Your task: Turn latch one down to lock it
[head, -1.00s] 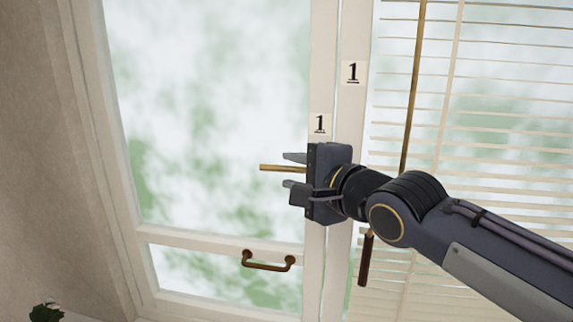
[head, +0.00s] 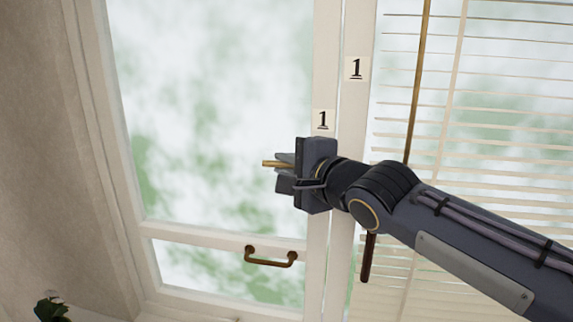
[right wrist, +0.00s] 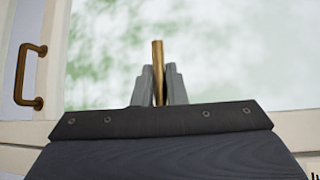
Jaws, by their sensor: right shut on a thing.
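Latch one is a brass lever (head: 269,163) that sticks out to the left from between my right fingers, roughly level in the head view. Its base is hidden behind my right gripper. My right gripper (head: 284,172) is shut on the lever, in front of the window's right frame post just below the lower "1" label (head: 322,120). In the right wrist view the lever (right wrist: 157,65) stands up between the two grey fingers (right wrist: 158,85). My left gripper is in neither view.
A brass pull handle (head: 270,257) is on the window's lower rail, below my gripper. Slatted blinds (head: 500,100) with a wand (head: 418,80) hang at the right, behind my right arm. A second "1" label (head: 355,68) is on the neighbouring post. A plant (head: 50,309) shows at the lower left.

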